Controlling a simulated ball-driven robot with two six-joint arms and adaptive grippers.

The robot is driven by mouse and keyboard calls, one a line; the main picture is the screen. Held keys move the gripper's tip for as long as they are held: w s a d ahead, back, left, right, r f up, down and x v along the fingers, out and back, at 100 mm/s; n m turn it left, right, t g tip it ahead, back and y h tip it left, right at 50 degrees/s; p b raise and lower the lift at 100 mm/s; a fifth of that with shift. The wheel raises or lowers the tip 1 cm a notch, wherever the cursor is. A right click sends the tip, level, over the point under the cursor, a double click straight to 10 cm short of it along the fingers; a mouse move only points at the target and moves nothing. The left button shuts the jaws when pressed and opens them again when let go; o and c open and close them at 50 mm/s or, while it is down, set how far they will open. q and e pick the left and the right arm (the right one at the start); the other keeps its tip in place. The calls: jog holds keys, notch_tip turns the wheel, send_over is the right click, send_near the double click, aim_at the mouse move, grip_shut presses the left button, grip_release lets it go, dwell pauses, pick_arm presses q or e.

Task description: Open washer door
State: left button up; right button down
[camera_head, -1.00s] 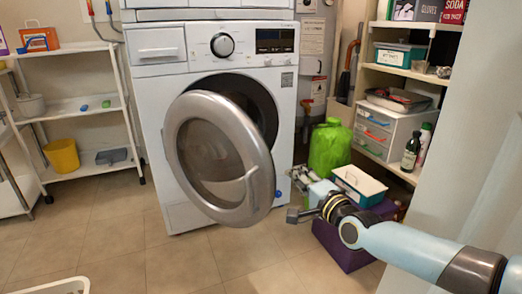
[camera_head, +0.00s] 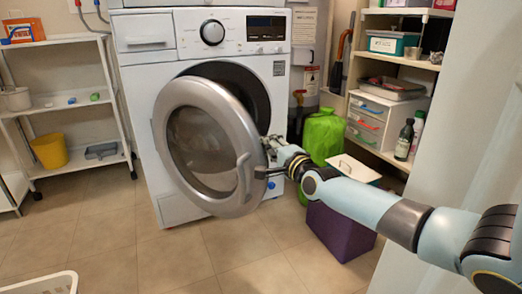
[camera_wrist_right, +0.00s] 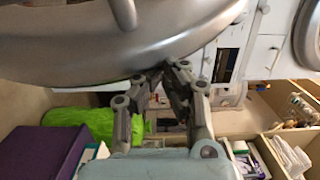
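The washer (camera_head: 140,75) stands at the back centre. Its round door (camera_head: 165,112), with a silver rim and dark glass, stands swung out from the drum opening, towards me. The curved door handle (camera_head: 243,180) is on the right side of the rim. My right gripper (camera_head: 265,158) is at the door's right edge, beside the handle, with its fingers apart. In the right wrist view the door rim (camera_wrist_right: 90,60) fills the top, just beyond the fingertips (camera_wrist_right: 162,76); whether they touch it I cannot tell. Nothing shows between the fingers. My left gripper is out of view.
A purple box (camera_head: 340,232) and a green bag (camera_head: 322,135) stand right of the washer, close to my right arm. Shelves with drawers (camera_head: 366,122) are at the right. A white rack (camera_head: 75,112) with a yellow bucket (camera_head: 50,151) is at left.

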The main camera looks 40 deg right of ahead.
aim_at(254, 141)
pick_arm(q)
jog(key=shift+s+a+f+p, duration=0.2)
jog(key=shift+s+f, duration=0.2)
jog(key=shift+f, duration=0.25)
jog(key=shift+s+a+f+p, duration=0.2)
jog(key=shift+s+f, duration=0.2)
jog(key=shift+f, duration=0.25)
pick_arm(e)
jog(key=shift+s+a+r, duration=0.1)
jog(key=shift+a+r, duration=0.1)
jog(key=shift+a, duration=0.65)
jog(key=shift+a+r, duration=0.15)
jog(key=shift+a, duration=0.65)
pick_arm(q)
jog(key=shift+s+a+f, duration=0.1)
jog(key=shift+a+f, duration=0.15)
pick_arm(e)
jog(key=shift+s+a+f, duration=0.15)
jog(key=shift+a+f, duration=0.05)
jog(key=shift+a, duration=0.1)
